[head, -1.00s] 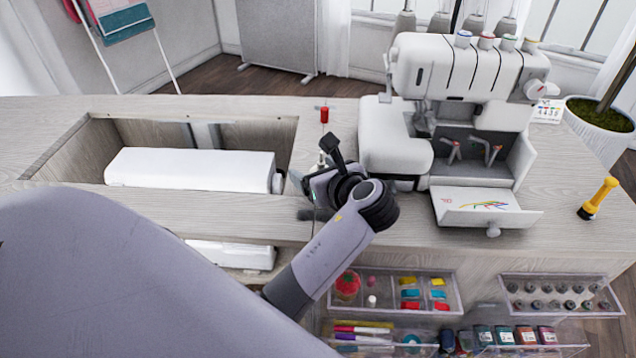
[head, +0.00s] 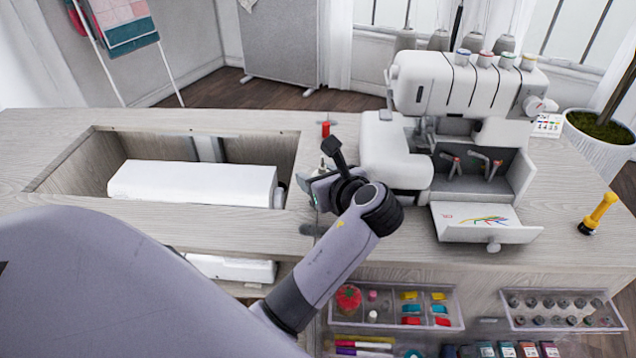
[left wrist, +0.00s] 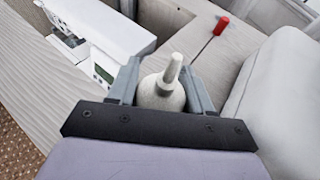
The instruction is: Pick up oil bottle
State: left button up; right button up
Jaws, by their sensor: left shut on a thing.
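The oil bottle (left wrist: 163,92) is a pale, rounded bottle with a tapered nozzle. In the left wrist view it stands between the two fingers of my left gripper (left wrist: 165,85), which is shut on it. Its lower part is hidden by the gripper. In the head view my left gripper (head: 318,188) is over the cabinet top, between the recess and the white overlock machine. The bottle is mostly hidden there by the gripper and wrist. I cannot tell whether it touches the cabinet top. My right gripper is not in view.
The white overlock machine (head: 455,85) stands close on the right, its drawer (head: 485,226) open. A white sewing machine (head: 195,183) lies in the recess at left. A red-handled tool (head: 326,129) is just behind the gripper. A yellow-handled tool (head: 598,210) stands far right.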

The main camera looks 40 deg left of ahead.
pick_arm(q)
notch_tip(320, 180, up, 18)
jog(key=f+m+t+h+p, duration=0.1)
jog(key=m+t+h+p, duration=0.25)
jog(key=p, duration=0.25)
jog(key=s+d+f+m+t+h+p, duration=0.3)
jog(key=s+d+f+m+t+h, duration=0.1)
jog(key=s+d+m+h, duration=0.3)
jog(key=d+f+m+h, duration=0.1)
jog(key=d+m, duration=0.1)
jog(key=d, duration=0.1)
jog(key=shift+d+f, duration=0.2)
jog(key=shift+f, duration=0.2)
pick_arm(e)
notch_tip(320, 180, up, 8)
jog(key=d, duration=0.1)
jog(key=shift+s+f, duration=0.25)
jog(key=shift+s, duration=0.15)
pick_arm(q)
jog(key=shift+h+p, duration=0.25)
jog(key=shift+p, duration=0.05)
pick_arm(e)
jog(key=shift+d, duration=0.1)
